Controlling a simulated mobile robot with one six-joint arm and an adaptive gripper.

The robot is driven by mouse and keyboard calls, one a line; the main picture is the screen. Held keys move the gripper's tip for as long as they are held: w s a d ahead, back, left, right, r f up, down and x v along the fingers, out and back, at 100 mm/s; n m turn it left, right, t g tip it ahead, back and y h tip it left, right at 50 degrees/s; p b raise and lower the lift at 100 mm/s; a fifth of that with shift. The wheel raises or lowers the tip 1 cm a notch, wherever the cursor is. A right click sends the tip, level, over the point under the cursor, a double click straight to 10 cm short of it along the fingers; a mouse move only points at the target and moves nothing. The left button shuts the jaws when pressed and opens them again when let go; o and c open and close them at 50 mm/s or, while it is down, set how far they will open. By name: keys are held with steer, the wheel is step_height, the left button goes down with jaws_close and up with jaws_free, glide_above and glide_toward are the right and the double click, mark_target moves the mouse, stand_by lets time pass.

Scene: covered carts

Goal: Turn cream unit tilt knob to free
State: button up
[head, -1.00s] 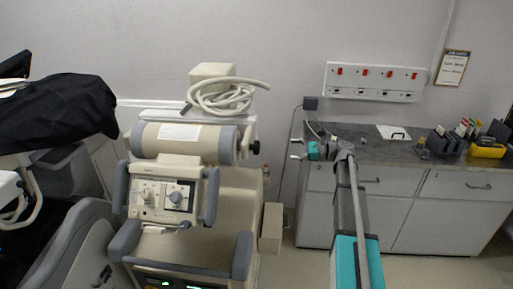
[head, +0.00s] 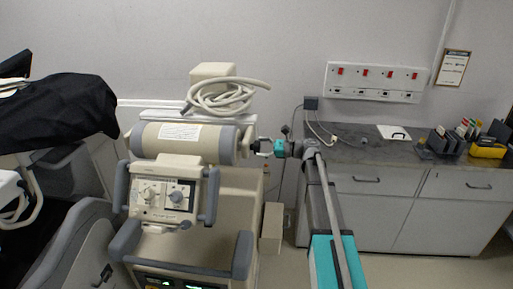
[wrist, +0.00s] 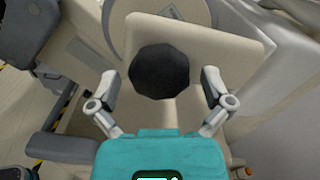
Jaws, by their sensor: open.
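The cream unit (head: 180,220) stands left of centre in the head view, with a horizontal cream cylinder (head: 222,144) across its top. The black tilt knob (wrist: 159,71) is a many-sided disc in the middle of the wrist view. In the head view it sits at the cylinder's right end, largely covered by my fingers. My gripper (head: 263,147) reaches it from the right. In the wrist view my gripper (wrist: 159,77) is open, with one finger on each side of the knob and a visible gap to each. The knob's setting cannot be read.
A coiled cream hose (head: 225,95) lies on top of the unit. A control panel (head: 163,195) with dials faces front. A grey-topped counter (head: 370,148) with drawers stands at the right. A black cover (head: 65,115) drapes another cart at the left.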

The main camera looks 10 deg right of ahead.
steer(key=shift+w+a, duration=0.2)
steer(key=shift+a, duration=0.35)
steer(key=c, duration=1)
